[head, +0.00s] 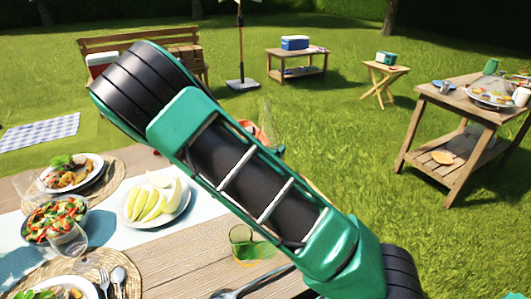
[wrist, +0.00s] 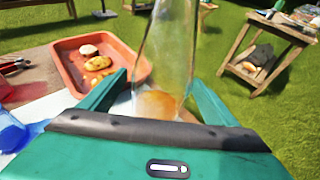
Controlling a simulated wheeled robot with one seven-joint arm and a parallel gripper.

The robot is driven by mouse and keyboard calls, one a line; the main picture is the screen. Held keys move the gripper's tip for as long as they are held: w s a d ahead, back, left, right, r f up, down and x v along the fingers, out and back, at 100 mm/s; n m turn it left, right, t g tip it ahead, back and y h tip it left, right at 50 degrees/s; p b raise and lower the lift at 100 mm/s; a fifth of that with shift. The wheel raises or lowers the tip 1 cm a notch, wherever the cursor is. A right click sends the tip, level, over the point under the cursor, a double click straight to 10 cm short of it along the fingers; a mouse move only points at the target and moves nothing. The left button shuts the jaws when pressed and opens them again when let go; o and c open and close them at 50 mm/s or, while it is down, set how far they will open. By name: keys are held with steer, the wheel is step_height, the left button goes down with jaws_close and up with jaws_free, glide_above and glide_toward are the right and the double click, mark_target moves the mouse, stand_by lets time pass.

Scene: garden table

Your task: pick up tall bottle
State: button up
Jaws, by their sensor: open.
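The tall bottle (wrist: 168,50) is clear glass with some amber at its base. In the wrist view it stands upright between the two green fingers of my gripper (wrist: 158,92), and its top runs out of the picture. My gripper is open, with a finger on either side of the bottle; I cannot tell whether either touches it. In the head view my arm hides the gripper and most of the bottle; a faint clear edge of it (head: 270,119) shows beyond the arm.
An orange-red tray (wrist: 66,50) with food is left of the bottle. A blue glass (wrist: 12,132) is at the left edge. A plate of melon (head: 138,219), a salad bowl (head: 40,235) and a green glass (head: 243,240) stand on the near table. Grass lies beyond.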

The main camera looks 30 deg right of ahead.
steer(key=shift+c, duration=0.6)
steer(key=c, duration=1.5)
steer(key=shift+c, duration=0.8)
steer(key=shift+r, duration=0.25)
